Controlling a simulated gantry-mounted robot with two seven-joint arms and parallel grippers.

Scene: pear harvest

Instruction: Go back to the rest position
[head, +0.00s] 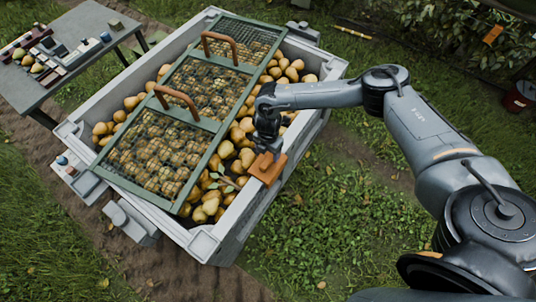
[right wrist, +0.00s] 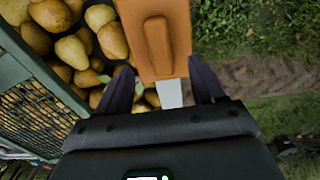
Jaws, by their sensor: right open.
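My right gripper (head: 267,146) is above the right-hand wall of the grey crate (head: 245,213) in the head view. Just below it an orange-brown block (head: 268,168) sits at the rim. In the right wrist view my right gripper (right wrist: 162,76) has its two dark fingers spread apart. The orange block (right wrist: 158,38), with a raised ridge, shows between and beyond them; whether they touch it I cannot tell. My left gripper is not in view.
Pears (head: 228,150) fill the crate beneath a green mesh lid (head: 205,123) with two brown handles. A leafy twig (head: 222,178) lies on the pears. A grey table (head: 95,25) with small items stands at upper left. Grass right of the crate is clear; a red bucket (head: 519,97) stands far right.

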